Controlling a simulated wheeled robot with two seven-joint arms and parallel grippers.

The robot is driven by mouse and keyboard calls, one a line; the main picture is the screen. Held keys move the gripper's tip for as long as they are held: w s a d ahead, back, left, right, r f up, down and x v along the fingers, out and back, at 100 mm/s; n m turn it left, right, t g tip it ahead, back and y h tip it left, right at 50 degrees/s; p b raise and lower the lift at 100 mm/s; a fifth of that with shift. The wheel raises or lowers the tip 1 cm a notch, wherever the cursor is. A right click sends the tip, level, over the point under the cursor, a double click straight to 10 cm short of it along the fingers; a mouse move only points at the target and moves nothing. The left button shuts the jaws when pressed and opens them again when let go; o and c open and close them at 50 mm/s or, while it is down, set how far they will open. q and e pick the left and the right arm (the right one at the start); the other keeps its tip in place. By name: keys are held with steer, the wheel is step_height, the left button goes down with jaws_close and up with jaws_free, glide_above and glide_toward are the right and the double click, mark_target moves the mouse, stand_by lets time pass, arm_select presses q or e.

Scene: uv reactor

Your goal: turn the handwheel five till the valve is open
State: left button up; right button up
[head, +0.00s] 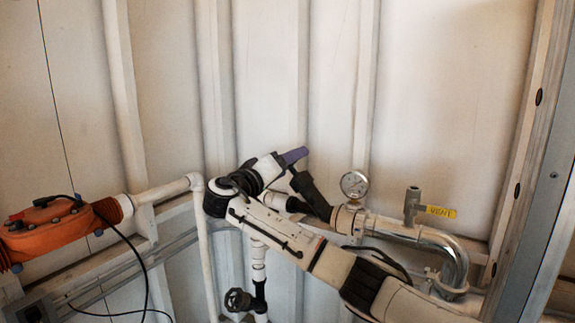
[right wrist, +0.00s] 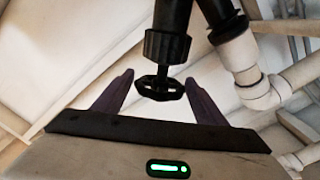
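In the right wrist view a small black handwheel (right wrist: 160,88) sits on a stem below a black valve body (right wrist: 168,42). My right gripper (right wrist: 159,80) is open, with one dark purple finger on each side of the wheel and a visible gap to both. In the head view my right gripper (head: 294,156) is beside the slanted black valve body (head: 311,196) on the pipe; the wheel there is hidden. I cannot read a number on the wheel. My left gripper is in neither view.
A second black handwheel (head: 238,300) is on the vertical pipe lower down. A pressure gauge (head: 354,185) and a yellow-handled vent valve (head: 440,212) stand right of the valve. An orange unit (head: 45,230) with cables is at the left. The ribbed wall (head: 265,80) is close behind.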

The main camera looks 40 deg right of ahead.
steer(key=c, duration=0.7)
steer(key=shift+o, duration=0.2)
